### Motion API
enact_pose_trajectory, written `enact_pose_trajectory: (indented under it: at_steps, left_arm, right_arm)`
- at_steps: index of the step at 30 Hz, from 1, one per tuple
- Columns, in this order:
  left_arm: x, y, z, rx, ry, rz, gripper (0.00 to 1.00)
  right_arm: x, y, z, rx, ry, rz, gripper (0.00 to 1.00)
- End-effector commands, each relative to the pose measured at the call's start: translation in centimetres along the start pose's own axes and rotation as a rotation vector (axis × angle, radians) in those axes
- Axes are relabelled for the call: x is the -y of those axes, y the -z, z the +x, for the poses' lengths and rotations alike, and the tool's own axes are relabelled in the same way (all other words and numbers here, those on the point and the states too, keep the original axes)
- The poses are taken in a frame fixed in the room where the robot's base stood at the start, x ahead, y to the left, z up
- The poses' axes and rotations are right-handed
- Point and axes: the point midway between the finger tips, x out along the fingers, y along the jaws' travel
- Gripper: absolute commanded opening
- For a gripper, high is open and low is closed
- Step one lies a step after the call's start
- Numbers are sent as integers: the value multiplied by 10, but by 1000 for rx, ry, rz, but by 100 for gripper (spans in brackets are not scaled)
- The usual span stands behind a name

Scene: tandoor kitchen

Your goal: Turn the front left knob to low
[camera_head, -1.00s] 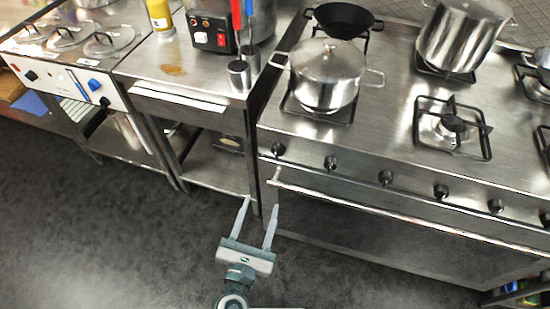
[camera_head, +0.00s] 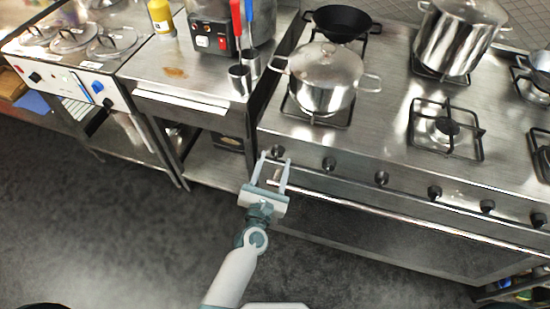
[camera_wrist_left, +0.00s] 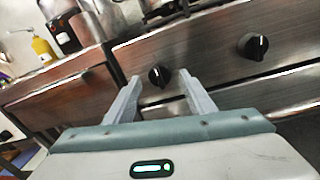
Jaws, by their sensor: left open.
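The front left knob (camera_head: 277,151) is the leftmost of a row of black knobs on the stove's steel front panel. In the left wrist view the same knob (camera_wrist_left: 158,75) lies between and beyond the two fingertips, with a white mark on its face. My left gripper (camera_head: 276,163) is open and empty, pointing at this knob; its fingers reach close on either side. Whether they touch it I cannot tell. The second knob (camera_wrist_left: 253,46) shows to the right in the wrist view. My right gripper is not in view.
The oven handle bar (camera_head: 370,212) runs just below the knobs. A lidded pot (camera_head: 325,78) stands on the front left burner. A steel counter (camera_head: 175,72) with two metal cups (camera_head: 240,79) stands left of the stove, across a narrow gap. The floor in front is clear.

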Motion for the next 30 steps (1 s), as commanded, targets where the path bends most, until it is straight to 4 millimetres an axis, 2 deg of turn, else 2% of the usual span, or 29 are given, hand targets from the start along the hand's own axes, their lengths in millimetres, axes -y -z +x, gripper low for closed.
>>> enact_pose_trajectory:
  at_steps: [6, 15, 16, 21, 30]
  left_arm:
    - [0, 0, 14, -1, 1, 2, 50]
    - [0, 0, 15, 0, 0, 1, 50]
    - [0, 0, 15, 0, 0, 1, 47]
    - [0, 0, 15, 0, 0, 1, 8]
    - [0, 1, 15, 1, 0, 16, 9]
  right_arm:
    - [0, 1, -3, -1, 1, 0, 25]
    - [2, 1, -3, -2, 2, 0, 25]
    - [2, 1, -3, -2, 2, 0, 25]
    - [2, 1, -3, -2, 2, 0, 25]
    - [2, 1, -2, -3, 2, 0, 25]
